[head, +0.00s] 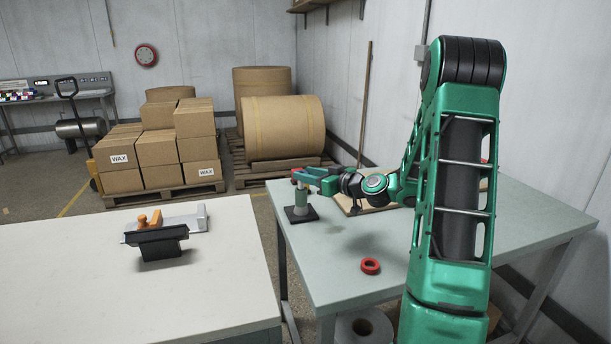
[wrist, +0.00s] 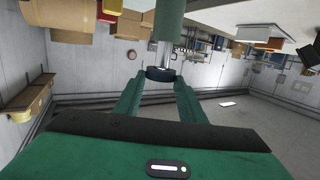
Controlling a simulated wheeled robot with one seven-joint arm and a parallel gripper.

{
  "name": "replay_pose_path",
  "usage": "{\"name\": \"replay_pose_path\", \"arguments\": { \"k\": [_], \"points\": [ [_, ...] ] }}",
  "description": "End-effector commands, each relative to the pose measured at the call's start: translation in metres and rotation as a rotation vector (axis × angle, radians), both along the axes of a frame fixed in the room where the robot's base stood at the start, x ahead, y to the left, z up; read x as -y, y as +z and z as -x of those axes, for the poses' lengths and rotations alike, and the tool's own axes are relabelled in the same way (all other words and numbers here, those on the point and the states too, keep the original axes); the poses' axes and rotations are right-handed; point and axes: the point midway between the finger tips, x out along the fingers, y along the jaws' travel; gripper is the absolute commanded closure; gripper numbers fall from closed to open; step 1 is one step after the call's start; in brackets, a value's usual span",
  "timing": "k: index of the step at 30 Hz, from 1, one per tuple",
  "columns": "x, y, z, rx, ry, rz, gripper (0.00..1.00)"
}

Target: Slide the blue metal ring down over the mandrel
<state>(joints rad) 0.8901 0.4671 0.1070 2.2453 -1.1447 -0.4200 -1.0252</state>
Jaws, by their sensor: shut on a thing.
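The mandrel (head: 301,197) stands upright on a black square base at the table's left edge. In the wrist view, which looks upside down, its green body (wrist: 169,20) and narrower metal part (wrist: 163,53) show. My gripper (head: 304,176) is at the mandrel's top. Its green fingers (wrist: 160,82) are shut on a dark, bluish ring (wrist: 160,74), the blue metal ring. The ring lines up with the end of the metal part; I cannot tell whether it is around it or just above it. In the head view the ring is not clearly visible.
A red ring (head: 370,266) lies on the grey table (head: 335,285). A wooden tray or board (head: 345,205) is partly behind my arm. A white table (head: 80,290) on the left holds a black and orange tool (head: 157,236). The grey table's front is mostly clear.

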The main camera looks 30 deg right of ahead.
Motion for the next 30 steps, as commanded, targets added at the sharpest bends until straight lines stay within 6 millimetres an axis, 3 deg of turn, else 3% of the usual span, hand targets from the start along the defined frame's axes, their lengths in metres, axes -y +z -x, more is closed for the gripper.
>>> {"name": "replay_pose_path", "arguments": {
  "k": [30],
  "points": [
    [0.0,-0.021,0.0,0.001,-0.001,0.0,0.86]
  ]
}}
